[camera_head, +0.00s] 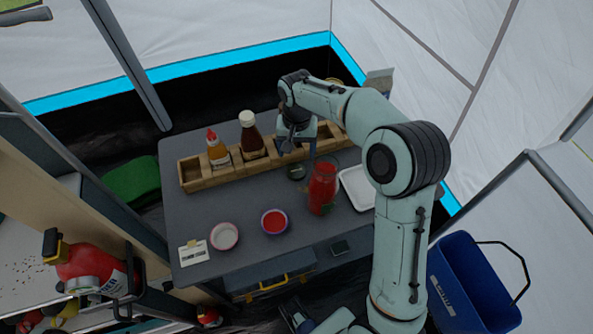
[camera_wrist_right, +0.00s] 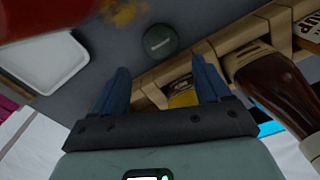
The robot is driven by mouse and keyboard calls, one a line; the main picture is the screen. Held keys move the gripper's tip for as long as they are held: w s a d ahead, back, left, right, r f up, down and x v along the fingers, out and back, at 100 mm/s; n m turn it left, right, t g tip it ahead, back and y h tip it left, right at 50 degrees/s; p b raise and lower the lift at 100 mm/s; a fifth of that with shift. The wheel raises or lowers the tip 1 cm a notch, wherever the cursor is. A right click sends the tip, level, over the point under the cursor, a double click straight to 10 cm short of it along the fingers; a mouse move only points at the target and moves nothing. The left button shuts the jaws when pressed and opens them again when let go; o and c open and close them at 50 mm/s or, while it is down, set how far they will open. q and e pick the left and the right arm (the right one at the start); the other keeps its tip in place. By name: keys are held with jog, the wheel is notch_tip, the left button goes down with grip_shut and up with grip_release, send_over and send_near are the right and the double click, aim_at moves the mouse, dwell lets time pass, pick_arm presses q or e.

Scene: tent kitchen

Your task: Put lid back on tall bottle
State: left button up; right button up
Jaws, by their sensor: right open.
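The tall bottle (camera_head: 322,190), clear with red contents, stands without a lid on the grey table, right of centre. Its red body fills the upper left of the right wrist view (camera_wrist_right: 40,18). A small dark green round lid (camera_head: 296,172) lies flat on the table just left of the bottle; it also shows in the right wrist view (camera_wrist_right: 160,39), beyond the fingertips. My right gripper (camera_head: 297,150) is open and empty above the table, by the wooden rack and behind the lid. Part of what looks like my left gripper (camera_head: 298,318) shows at the bottom edge, its jaws unclear.
A white tray (camera_head: 357,190) lies right of the tall bottle. A white bowl (camera_head: 224,236) and a red-filled bowl (camera_head: 274,221) stand in front.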

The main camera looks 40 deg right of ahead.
aim_at(296, 170)
jog(key=shift+f, duration=1.85)
notch_tip(296, 170, down, 5)
jog(key=shift+f+b, duration=0.1)
jog(key=shift+b, duration=0.2)
jog(key=c, duration=0.8)
notch_tip(296, 170, up, 20)
jog(key=p, duration=0.2)
jog(key=shift+p, duration=0.4)
